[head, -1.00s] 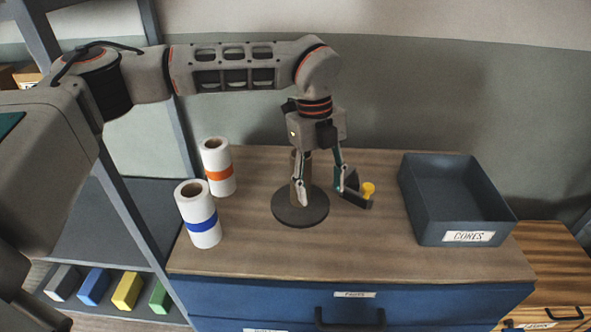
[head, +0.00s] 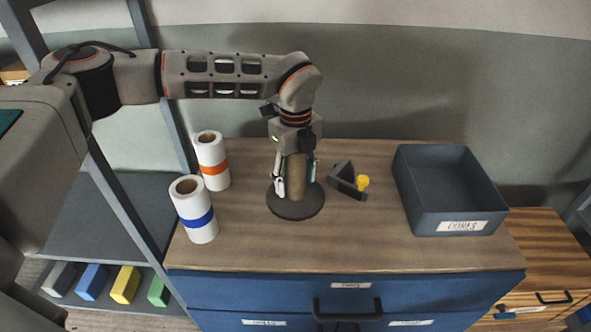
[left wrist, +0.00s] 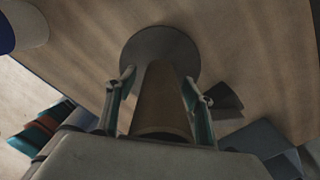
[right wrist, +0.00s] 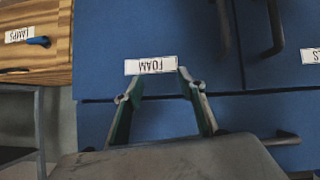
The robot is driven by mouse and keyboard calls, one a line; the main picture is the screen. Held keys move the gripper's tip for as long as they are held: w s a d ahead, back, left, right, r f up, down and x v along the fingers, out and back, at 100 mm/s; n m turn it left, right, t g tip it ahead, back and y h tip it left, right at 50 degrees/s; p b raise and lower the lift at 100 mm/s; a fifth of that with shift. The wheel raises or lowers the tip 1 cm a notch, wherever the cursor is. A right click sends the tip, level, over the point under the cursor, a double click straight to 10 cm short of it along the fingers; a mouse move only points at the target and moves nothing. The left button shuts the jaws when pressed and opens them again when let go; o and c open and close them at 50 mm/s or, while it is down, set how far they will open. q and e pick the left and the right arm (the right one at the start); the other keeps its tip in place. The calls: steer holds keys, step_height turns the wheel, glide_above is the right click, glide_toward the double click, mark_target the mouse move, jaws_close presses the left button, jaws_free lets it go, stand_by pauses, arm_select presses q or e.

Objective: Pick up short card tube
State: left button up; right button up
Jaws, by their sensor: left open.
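The short card tube (head: 297,177) is brown and stands upright on a round dark base (head: 296,207) on the cabinet top. It also shows in the left wrist view (left wrist: 161,100), running between the fingers toward the dark disc. My left gripper (head: 295,186) points down over the tube, one finger on each side. In the left wrist view my left gripper (left wrist: 158,82) is open, with a gap beside the tube. My right gripper (right wrist: 158,80) is open and empty in front of blue drawers labelled FOAM (right wrist: 150,66).
Two white rolls, one with an orange band (head: 212,161) and one with a blue band (head: 194,209), stand to the left. A dark angled holder with a yellow knob (head: 362,183) lies right of the base. A grey bin labelled CORES (head: 408,190) stands at the right.

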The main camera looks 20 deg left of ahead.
arm_select(q)
steer(key=c, duration=1.1)
steer(key=shift+r, duration=0.15)
